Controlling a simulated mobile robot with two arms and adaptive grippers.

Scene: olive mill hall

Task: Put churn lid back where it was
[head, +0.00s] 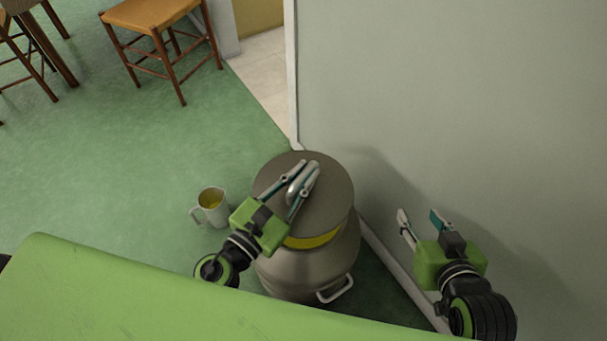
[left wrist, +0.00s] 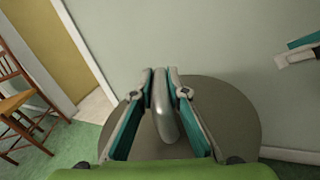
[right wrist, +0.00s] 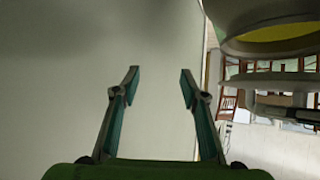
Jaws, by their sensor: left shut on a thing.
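The churn lid (head: 330,190) is a round grey-brown disc with a metal bar handle (head: 300,183). My left gripper (head: 307,168) is shut on that handle; the left wrist view shows the handle (left wrist: 163,112) between its fingers, with the lid (left wrist: 235,110) below. The metal churn (head: 305,265) stands on the floor against the wall. My right gripper (head: 420,215) is open and empty, right of the churn.
A white jug (head: 213,212) with yellow liquid stands on the green floor left of the churn. A wooden stool (head: 150,15) stands farther back left. A green surface (head: 100,295) fills the near left.

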